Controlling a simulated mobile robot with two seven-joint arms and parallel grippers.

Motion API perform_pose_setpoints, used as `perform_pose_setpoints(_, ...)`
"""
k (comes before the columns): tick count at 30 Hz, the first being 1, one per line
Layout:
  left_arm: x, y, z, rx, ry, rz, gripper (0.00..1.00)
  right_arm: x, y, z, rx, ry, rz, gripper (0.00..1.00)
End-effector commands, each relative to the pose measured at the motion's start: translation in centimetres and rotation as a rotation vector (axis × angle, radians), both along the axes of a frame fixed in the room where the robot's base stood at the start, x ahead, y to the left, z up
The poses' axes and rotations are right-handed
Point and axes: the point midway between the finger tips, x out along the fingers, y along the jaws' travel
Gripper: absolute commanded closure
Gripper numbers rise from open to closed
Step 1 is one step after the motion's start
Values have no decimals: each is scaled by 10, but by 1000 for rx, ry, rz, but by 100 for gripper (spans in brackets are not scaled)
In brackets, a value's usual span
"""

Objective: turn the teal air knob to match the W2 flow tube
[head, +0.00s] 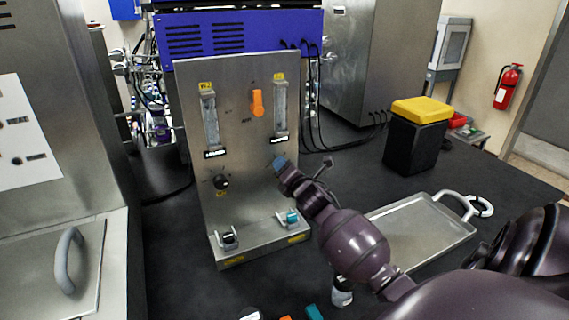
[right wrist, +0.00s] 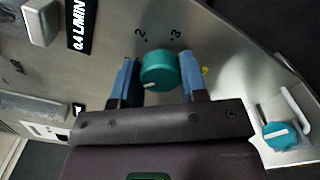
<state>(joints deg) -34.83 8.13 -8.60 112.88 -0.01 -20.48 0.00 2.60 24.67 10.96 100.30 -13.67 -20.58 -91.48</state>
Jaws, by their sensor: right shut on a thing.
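The teal air knob (right wrist: 160,70) sits on the metal panel between the blue fingertips of my right gripper (right wrist: 159,80). A pale pointer mark shows on its lower left side, and dial figures show above it. My right gripper also shows in the head view (head: 281,164), against the panel below the right flow tube, where it hides the knob. The panel (head: 240,150) carries a left flow tube (head: 210,120) and a right flow tube (head: 280,108), each under a yellow label too small to read surely. A black label reading 0.4 L/MIN (right wrist: 80,22) shows in the wrist view.
A black knob (head: 221,182) sits left on the panel and an orange part (head: 258,103) between the tubes. A second teal knob (right wrist: 278,134) is low on the right. A metal tray (head: 420,236) lies right of the panel. A yellow-lidded black bin (head: 416,140) stands behind.

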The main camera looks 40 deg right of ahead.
Motion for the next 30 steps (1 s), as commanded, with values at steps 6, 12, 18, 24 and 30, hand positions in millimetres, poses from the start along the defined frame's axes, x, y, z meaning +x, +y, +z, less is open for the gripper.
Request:
perform_pose_setpoints(6, -9, 2, -1, 1, 28, 4, 6, 0, -1, 1, 196, -62, -2, 84)
perform_pose_setpoints(12, -10, 2, 0, 0, 30, 4, 6, 0, -1, 0, 379, -121, -3, 84)
perform_pose_setpoints(18, -10, 2, 1, 0, 28, 4, 6, 0, -1, 0, 560, -179, -3, 84)
perform_pose_setpoints(24, -9, 1, 2, -1, 26, 5, 6, 0, -1, -1, 741, -236, -3, 84)
perform_pose_setpoints(30, -9, 1, 2, -1, 25, 5, 6, 0, -1, -1, 923, -294, -3, 84)
